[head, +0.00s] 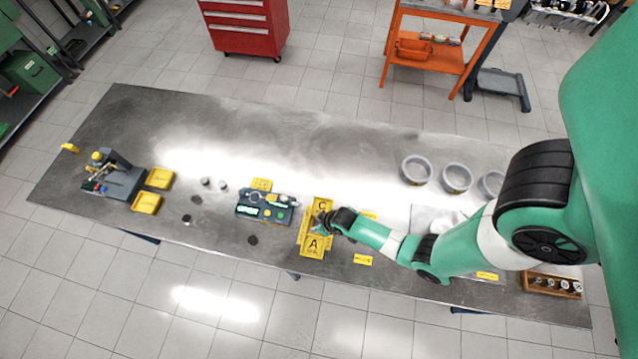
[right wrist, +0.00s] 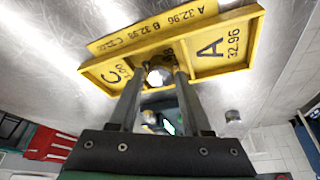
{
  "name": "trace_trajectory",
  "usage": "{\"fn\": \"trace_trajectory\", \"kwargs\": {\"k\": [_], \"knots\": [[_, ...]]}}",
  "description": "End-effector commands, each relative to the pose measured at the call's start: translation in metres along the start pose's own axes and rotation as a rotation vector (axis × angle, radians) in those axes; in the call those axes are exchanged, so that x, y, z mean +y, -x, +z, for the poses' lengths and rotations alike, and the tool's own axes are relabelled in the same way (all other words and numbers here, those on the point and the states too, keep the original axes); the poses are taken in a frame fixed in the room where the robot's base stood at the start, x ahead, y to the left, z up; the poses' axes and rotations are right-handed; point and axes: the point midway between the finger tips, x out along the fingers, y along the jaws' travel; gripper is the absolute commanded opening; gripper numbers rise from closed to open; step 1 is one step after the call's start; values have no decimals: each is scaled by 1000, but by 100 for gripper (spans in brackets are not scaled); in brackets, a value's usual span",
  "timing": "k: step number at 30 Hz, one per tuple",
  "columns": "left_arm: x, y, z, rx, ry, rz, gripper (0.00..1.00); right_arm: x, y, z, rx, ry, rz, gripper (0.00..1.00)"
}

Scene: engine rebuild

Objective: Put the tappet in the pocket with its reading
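The yellow pocket tray (head: 302,249) is on the steel bench, with pockets lettered C and A at its ends. In the right wrist view the tray (right wrist: 205,47) shows "A 32.96"; its edge strip (right wrist: 150,29) lists A 32.96, B 32.98 and C, whose figure is unclear. My right gripper (right wrist: 160,74) is over the tray's middle, between C and A. A round shiny metal tappet (right wrist: 158,76) is between its fingertips, which appear to touch both sides. Whether it rests on the pocket floor is unclear. My left gripper is out of view.
A gauge stand (head: 118,178) and yellow bins (head: 146,203) are further left. Grey round bowls (head: 457,178) stand at the right. The bench's middle back (head: 270,140) is clear.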

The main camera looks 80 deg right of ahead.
Motion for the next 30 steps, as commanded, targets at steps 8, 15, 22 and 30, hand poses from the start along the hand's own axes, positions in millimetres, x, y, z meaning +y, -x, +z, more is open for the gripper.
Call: {"fn": "trace_trajectory", "kwargs": {"k": [8, 15, 22, 30], "knots": [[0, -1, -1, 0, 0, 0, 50, 0, 1, 0, 0, 0, 0, 52], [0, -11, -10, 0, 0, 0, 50, 0, 30, -2, 1, 0, 0, 52], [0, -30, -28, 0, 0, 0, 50, 0, 74, -3, -1, 0, 0, 52], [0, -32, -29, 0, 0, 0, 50, 0, 78, -1, 0, 0, 0, 52]]}}
